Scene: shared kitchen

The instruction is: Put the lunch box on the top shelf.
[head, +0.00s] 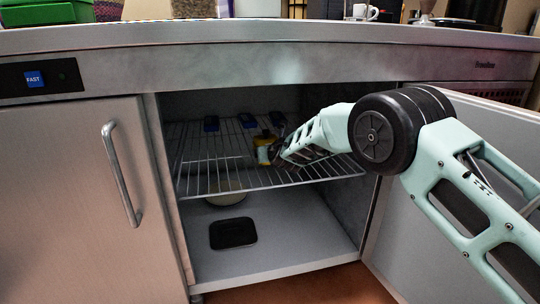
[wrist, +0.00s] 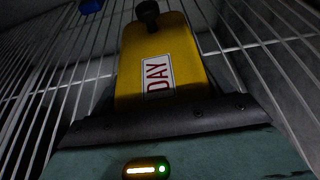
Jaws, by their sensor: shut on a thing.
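A yellow box, apparently the lunch box (head: 264,147), is inside the open cabinet at the level of the wire shelf (head: 215,178). In the wrist view the yellow box (wrist: 135,72) has a white label reading "DAY" and a dark round knob at its far end. My gripper (head: 278,151) reaches in from the right and is shut on this box. The gripper's dark front edge and teal body hide the box's near part. Wire bars run on both sides of it. I cannot tell whether the box touches the shelf.
Below are a pale bowl (head: 226,198) and a flat black box (head: 233,233) on the cabinet floor (head: 285,245). The open door (head: 405,235) is at right, under my arm. The shelf's front left is clear.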

